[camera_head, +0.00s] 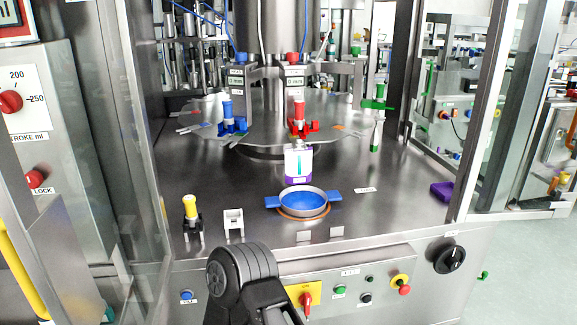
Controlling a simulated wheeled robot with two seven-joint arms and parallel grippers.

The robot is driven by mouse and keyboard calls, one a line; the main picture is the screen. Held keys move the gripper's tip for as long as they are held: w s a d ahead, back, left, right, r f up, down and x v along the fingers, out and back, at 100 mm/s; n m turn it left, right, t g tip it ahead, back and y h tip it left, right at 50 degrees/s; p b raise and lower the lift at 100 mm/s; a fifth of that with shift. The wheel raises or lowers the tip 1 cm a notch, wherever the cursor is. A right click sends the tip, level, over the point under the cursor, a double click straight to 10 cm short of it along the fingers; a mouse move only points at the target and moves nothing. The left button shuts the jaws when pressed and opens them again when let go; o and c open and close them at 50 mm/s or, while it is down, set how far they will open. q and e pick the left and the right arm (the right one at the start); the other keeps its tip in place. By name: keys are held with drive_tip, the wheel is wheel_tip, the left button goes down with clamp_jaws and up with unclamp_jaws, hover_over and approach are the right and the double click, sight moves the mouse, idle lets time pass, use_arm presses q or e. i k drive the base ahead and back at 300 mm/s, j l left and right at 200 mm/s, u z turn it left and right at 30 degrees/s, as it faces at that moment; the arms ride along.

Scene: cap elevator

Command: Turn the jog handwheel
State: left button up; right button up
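The jog handwheel appears to be the round black wheel (444,257) on the right part of the machine's steel front panel. It has a lighter grip or mark on its face, and a small label above it is too small to read. Nothing touches the wheel. A dark grey arm part of mine rises from the bottom edge, left of centre, well to the left of the wheel. I cannot tell which arm it belongs to. No fingertips of either gripper show.
A blue dish with handles (303,202) sits on the deck above. Glass doors stand open on both sides.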

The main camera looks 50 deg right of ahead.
sight(452, 257)
drive_tip(key=k+l+z, duration=0.1)
drive_tip(key=z, duration=0.3)
drive_tip(key=l+z, duration=0.1)
drive_tip(key=z, duration=0.25)
drive_tip(key=k+l+z, duration=0.1)
drive_tip(key=z, duration=0.3)
drive_tip(key=l+z, duration=0.15)
drive_tip(key=z, duration=0.2)
drive_tip(key=j+z, duration=0.2)
drive_tip(key=z, duration=0.2)
drive_tip(key=j+z, duration=0.2)
drive_tip(key=z, duration=0.25)
drive_tip(key=j+z, duration=0.15)
drive_tip(key=z, duration=0.25)
drive_tip(key=i+l+u, duration=0.4)
drive_tip(key=i, duration=0.25)
drive_tip(key=i+l+u, duration=0.4)
drive_tip(key=i+l, duration=0.15)
drive_tip(key=l, duration=0.2)
